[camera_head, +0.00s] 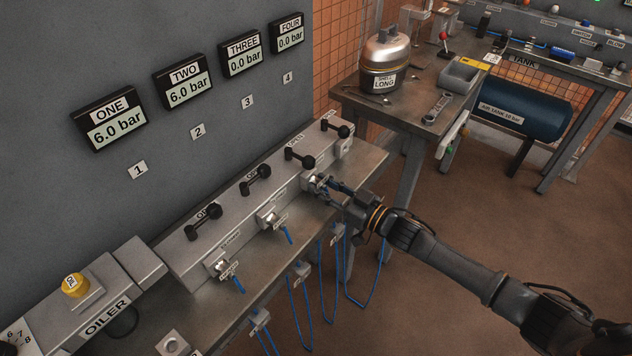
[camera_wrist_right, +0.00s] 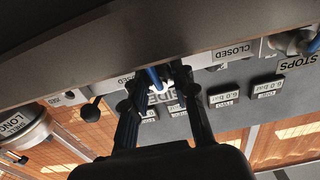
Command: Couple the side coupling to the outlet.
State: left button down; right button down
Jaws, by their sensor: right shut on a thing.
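My right gripper (camera_head: 328,189) is at the third outlet (camera_head: 312,183) on the front of the grey manifold. It is shut on the side coupling (camera_wrist_right: 158,97), whose "SIDE" label shows between the fingers in the wrist view. A blue hose (camera_wrist_right: 153,78) shows just beyond it. The coupling is at or very close to the outlet; the fingers hide whether it is seated. Display THREE (camera_head: 243,55) reads 0.0 bar. My left gripper is not in view.
Black-knobbed valve levers (camera_head: 300,158) line the manifold (camera_head: 215,245) above the outlets. Blue stubs (camera_head: 286,234) sit at two nearer outlets. Blue hoses (camera_head: 322,290) hang below the bench edge. A side table (camera_head: 400,105) with a steel pot (camera_head: 386,62) stands behind; the floor at right is clear.

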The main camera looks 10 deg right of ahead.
aim_at(325, 188)
jog(key=shift+p+v, duration=1.1)
jog(key=shift+v, duration=1.8)
